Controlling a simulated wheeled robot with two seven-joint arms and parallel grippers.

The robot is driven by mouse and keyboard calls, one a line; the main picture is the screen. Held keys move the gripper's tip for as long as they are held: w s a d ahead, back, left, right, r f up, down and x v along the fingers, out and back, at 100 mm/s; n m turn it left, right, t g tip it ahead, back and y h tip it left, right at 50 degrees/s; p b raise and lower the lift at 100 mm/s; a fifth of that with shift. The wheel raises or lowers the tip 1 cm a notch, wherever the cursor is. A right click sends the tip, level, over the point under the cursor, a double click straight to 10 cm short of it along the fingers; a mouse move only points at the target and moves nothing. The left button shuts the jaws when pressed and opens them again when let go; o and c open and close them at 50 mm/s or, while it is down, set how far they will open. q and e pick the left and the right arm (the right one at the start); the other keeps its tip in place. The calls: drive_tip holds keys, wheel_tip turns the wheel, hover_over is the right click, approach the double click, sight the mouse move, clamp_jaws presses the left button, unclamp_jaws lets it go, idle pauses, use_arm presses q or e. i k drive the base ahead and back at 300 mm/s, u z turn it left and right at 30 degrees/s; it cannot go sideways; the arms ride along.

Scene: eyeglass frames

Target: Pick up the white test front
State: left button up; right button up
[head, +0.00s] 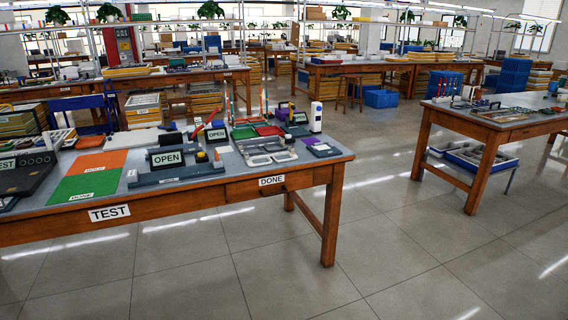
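A pale grey-white piece with two openings, like an eyeglass front (270,151), lies on the near workbench (218,188) toward its right end. I cannot tell for sure whether it is the white test front. Another white flat piece (144,138) lies farther left at the back of the bench. Neither of my grippers is in view.
The bench holds an orange mat (98,162), a green mat (85,187), "OPEN" signs (166,157), a dark TEST device (24,172) and a white bottle (316,117). A second bench (480,130) stands at right. The floor (400,235) between and in front is clear.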

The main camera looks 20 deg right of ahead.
sight(291, 153)
drive_tip(key=z, duration=0.75)
drive_tip(key=i, duration=0.9)
drive_tip(key=z, duration=0.65)
drive_tip(key=i, duration=1.2)
drive_tip(key=u, duration=1.15)
drive_tip(key=i, duration=0.75)
drive_tip(key=u, duration=0.85)
